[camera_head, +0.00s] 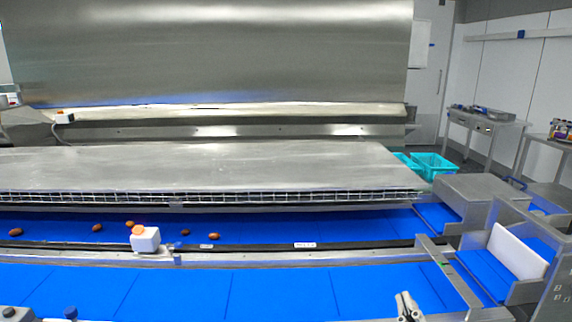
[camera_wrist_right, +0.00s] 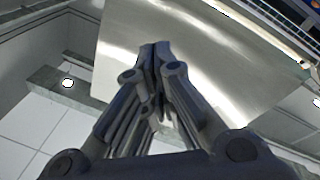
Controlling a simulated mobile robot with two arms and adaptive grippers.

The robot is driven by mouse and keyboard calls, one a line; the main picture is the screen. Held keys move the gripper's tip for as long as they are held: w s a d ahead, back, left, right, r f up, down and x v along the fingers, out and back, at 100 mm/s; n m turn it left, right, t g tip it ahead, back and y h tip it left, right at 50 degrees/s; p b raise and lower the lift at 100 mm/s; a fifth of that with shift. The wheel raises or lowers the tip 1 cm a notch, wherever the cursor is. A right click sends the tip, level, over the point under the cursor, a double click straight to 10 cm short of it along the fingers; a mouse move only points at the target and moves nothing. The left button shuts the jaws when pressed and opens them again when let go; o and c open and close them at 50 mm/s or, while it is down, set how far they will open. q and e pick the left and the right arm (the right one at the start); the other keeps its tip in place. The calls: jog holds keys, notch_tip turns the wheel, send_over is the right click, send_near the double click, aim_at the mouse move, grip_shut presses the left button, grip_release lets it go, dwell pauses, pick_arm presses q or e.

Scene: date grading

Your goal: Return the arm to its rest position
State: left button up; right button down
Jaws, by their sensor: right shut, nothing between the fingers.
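My right gripper (camera_head: 408,303) shows at the bottom edge of the head view, right of centre, above the near blue belt. In the right wrist view my right gripper (camera_wrist_right: 155,55) has its fingers together with nothing between them. Behind the fingers is a bright metal sheet. My left gripper is not in view.
Several brown dates, one of them (camera_head: 214,236), lie on the far blue belt (camera_head: 350,228). The near blue belt (camera_head: 270,290) is bare. A white box with an orange top (camera_head: 145,239) sits on the rail between belts. Teal crates (camera_head: 434,164) stand back right.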

jog(key=s+d+f+m+g+h, duration=0.1)
jog(key=s+d+f+m+g, duration=0.15)
jog(key=f, duration=0.25)
jog(key=s+d+f+m+g+h, duration=0.1)
jog(key=s+f+g, duration=0.15)
jog(key=f, duration=0.35)
jog(key=s+a+f+g+y, duration=0.2)
jog(key=s+a+f+g, duration=0.1)
jog(key=s+f+g, duration=0.45)
jog(key=s+a+f+g+y, duration=0.2)
jog(key=s+f+g, duration=0.2)
jog(key=s+f, duration=0.55)
notch_tip(320, 180, down, 25)
jog(key=s, duration=0.3)
jog(key=s+d+f+g, duration=0.2)
jog(key=s+d+f, duration=0.1)
jog(key=s+f, duration=1.2)
jog(key=shift+s+h, duration=0.3)
jog(key=shift+s, duration=0.2)
jog(key=shift+m, duration=0.25)
